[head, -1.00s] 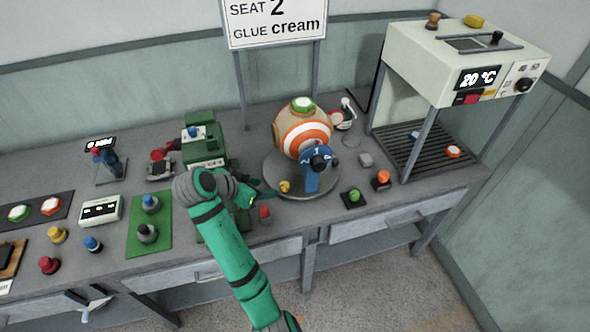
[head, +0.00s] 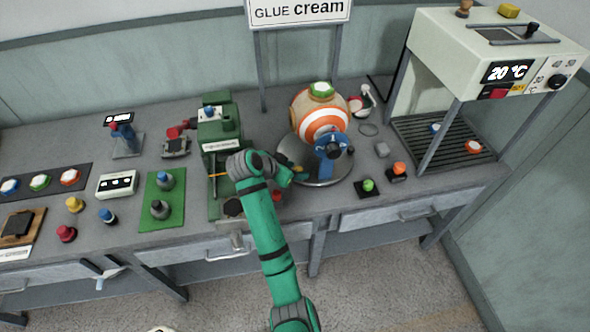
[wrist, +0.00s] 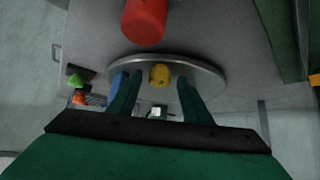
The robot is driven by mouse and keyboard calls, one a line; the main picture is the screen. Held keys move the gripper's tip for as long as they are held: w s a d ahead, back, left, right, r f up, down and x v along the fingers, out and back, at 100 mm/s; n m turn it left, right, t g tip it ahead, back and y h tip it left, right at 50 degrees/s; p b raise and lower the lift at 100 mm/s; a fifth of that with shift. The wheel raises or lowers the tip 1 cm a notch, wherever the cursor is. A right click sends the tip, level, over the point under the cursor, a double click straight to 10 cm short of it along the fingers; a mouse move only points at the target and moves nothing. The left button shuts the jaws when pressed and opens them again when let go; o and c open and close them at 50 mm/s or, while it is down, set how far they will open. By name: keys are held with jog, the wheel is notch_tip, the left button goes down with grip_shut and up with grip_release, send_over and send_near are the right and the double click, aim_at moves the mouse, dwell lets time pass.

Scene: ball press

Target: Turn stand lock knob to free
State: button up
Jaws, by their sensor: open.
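The round grey stand (head: 322,180) carries a ball with orange and white rings (head: 318,112). A blue bracket with a black knob (head: 333,150) stands at its front. A small yellow knob (wrist: 160,75) sits at the stand's near rim, presumably the lock knob; in the head view (head: 298,168) my gripper partly hides it. My gripper (wrist: 157,100) is open, with the yellow knob seen between its two fingers and a little beyond the tips. In the head view, my gripper (head: 290,174) is at the stand's left front rim. I cannot tell any contact or the knob's setting.
A red cylindrical knob (wrist: 145,20) is close by in the wrist view. A green machine (head: 218,130) stands left of my gripper. A green button (head: 368,185) and an orange button (head: 398,169) are right of the stand. A frame-legged heater (head: 490,65) stands at the right.

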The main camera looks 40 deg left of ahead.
jog(key=c, duration=1.1)
jog(key=shift+o, duration=0.2)
jog(key=shift+n+y, duration=0.3)
jog(key=n+y, duration=0.2)
jog(key=n, duration=0.1)
jog(key=d+n+y, duration=0.1)
jog(key=n+y, duration=0.1)
jog(key=shift+w+g, duration=0.2)
jog(key=shift+g, duration=0.2)
jog(key=n+g+y, duration=0.1)
jog(key=n, duration=0.2)
jog(key=n+g+y, duration=0.1)
jog(key=n+y, duration=0.1)
jog(key=n, duration=0.1)
jog(key=shift+w+d+r+g+y, duration=0.1)
jog(key=shift+w+d+g+y, duration=0.1)
jog(key=shift+g+y, duration=0.15)
jog(key=shift+n, duration=0.3)
